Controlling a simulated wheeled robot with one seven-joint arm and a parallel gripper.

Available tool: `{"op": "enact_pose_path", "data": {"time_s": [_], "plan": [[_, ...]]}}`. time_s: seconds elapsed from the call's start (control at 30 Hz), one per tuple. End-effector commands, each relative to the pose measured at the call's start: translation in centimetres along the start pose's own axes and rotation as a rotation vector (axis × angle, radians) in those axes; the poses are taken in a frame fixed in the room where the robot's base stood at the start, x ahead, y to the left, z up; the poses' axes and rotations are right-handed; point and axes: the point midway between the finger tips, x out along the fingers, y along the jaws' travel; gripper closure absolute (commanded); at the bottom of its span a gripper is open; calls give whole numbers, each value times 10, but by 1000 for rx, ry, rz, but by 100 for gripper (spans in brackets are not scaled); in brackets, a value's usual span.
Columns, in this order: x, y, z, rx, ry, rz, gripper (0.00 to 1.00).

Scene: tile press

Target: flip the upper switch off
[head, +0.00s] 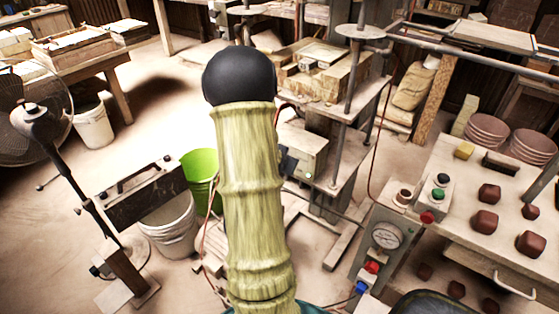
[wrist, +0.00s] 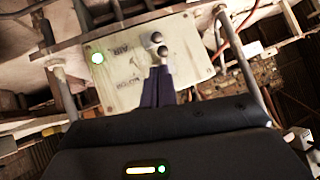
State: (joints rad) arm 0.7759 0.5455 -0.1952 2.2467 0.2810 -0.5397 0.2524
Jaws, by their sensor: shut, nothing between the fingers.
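The pale switch panel (wrist: 120,66) fills the upper middle of the wrist view, its lettering upside down. It carries two small ball-tipped switches close together, one at the picture's top (wrist: 156,38) and one just below (wrist: 163,51). Their lever positions are hard to tell. A green lamp (wrist: 97,58) glows on the panel's left. My gripper (wrist: 159,70) is shut and empty, its dark fingers pointing at the panel, tips just below the lower ball. Whether they touch it I cannot tell.
In the wrist view, metal rods (wrist: 238,60) flank the panel. In the head view, the press frame (head: 340,130) stands behind the box. A gauge box (head: 385,240) and a table with brown blocks (head: 487,195) are at right, buckets (head: 170,225) at left.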

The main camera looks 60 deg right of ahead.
Motion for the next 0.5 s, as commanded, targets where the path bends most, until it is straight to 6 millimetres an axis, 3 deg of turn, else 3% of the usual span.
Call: {"op": "enact_pose_path", "data": {"time_s": [0.5], "plan": [[5,1,-13,-1,-1,-1,100]]}}
